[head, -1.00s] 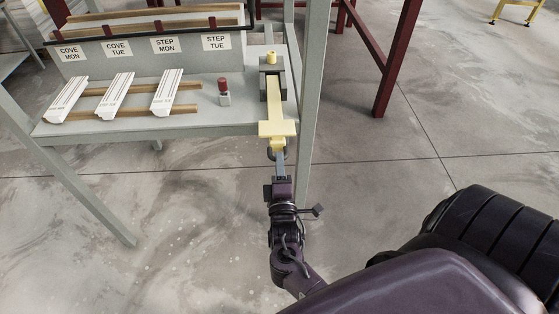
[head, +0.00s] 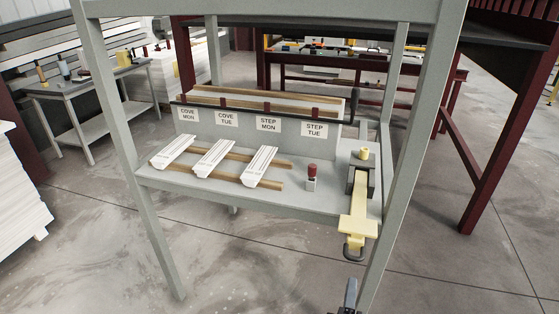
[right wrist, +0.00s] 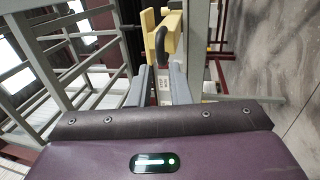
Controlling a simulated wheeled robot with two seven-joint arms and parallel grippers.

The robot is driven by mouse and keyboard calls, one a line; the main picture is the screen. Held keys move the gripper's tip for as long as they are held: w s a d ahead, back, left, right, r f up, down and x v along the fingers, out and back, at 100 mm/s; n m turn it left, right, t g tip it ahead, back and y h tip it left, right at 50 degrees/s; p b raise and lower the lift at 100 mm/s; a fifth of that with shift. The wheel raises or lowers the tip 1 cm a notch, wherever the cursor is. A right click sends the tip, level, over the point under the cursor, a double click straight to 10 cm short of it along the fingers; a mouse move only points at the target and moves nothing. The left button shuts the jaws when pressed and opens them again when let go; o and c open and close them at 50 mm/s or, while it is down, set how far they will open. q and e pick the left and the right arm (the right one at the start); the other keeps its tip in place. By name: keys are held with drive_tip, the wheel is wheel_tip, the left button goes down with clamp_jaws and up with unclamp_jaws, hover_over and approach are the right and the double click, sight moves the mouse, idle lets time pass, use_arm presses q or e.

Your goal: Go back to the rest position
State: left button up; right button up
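My right gripper (head: 349,292) shows at the bottom edge of the head view, just below the bench. In the right wrist view its two fingers (right wrist: 161,84) are apart with a gap between them, and nothing is clearly held. The black loop handle (head: 353,250) of a yellow tool (head: 358,215) hangs at the bench's front right, just beyond the fingertips and apart from them. The yellow tool also shows in the right wrist view (right wrist: 156,42). My left gripper is in neither view.
The grey bench (head: 215,187) holds three white moulding pieces (head: 213,160) on wooden strips, a red-topped stamp (head: 312,176) and a labelled rack (head: 250,128). Its grey front post (head: 407,140) stands close by my right gripper. The floor in front is clear.

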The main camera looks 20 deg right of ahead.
drive_tip(key=s+a+f+m+g+y, duration=0.1)
drive_tip(key=s+a+f+g+y, duration=0.15)
drive_tip(key=f, duration=0.85)
drive_tip(key=s+a+f+m+g+y, duration=0.1)
drive_tip(key=s+a+f+g+y, duration=0.15)
drive_tip(key=f, duration=0.75)
drive_tip(key=s+a+f+m+g+y, duration=0.15)
drive_tip(key=f+y, duration=0.25)
drive_tip(key=f, duration=0.7)
drive_tip(key=s+f+m+g, duration=0.2)
drive_tip(key=s+f, duration=0.3)
drive_tip(key=s, duration=0.3)
drive_tip(key=s+d+f+m+g+y, duration=0.1)
drive_tip(key=s+f+g, duration=0.3)
drive_tip(key=s, duration=0.5)
drive_tip(key=s+d+f+m+g, duration=0.1)
drive_tip(key=s+f+m+g, duration=0.1)
drive_tip(key=s+f+g, duration=0.2)
drive_tip(key=s+f, duration=0.2)
drive_tip(key=s, duration=0.2)
drive_tip(key=shift+s+d+f+m, duration=0.25)
drive_tip(key=shift+f+m, duration=0.1)
drive_tip(key=shift+f, duration=0.05)
